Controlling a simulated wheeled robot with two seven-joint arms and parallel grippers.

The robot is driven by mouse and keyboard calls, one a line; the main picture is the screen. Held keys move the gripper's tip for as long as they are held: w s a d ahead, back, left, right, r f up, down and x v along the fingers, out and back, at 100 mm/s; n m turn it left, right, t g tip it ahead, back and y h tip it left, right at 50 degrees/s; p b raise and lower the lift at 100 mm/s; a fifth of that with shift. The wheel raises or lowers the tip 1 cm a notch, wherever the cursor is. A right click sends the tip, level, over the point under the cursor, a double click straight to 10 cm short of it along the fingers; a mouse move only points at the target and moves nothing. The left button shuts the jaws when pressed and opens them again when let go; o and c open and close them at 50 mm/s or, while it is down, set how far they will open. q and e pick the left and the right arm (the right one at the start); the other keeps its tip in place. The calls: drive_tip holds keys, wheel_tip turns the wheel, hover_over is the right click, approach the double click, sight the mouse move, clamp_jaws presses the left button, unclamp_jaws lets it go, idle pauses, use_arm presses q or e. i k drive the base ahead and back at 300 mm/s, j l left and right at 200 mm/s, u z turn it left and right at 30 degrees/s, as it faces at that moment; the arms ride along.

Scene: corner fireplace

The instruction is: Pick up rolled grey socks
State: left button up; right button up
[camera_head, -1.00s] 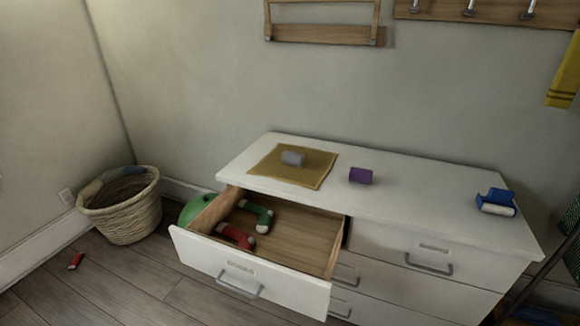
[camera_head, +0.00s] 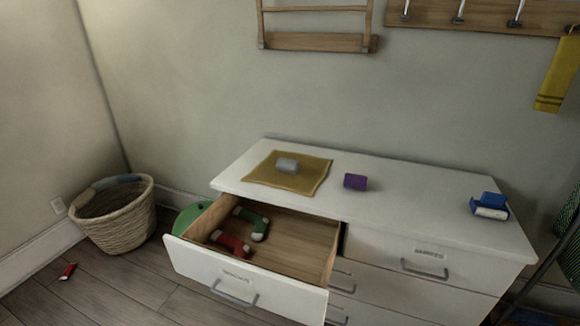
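The rolled grey socks (camera_head: 287,166) lie on a mustard-yellow cloth (camera_head: 308,184) spread on the left part of the white dresser top (camera_head: 420,205). Nothing covers them. Neither of my grippers shows in the head view.
The dresser's top left drawer (camera_head: 305,242) is pulled out, with a red sock (camera_head: 231,243) and a green sock (camera_head: 254,222) inside. A purple roll (camera_head: 355,182) and a blue and white roll (camera_head: 489,206) sit on the dresser top. A wicker basket (camera_head: 118,222) stands at left on the floor.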

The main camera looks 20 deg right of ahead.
sight(288, 166)
drive_tip(key=i+l+z, duration=0.2)
drive_tip(key=l, duration=0.2)
drive_tip(key=i+l+z, duration=0.1)
drive_tip(key=l+z, duration=0.15)
drive_tip(key=i+l+z, duration=0.2)
drive_tip(key=l, duration=0.2)
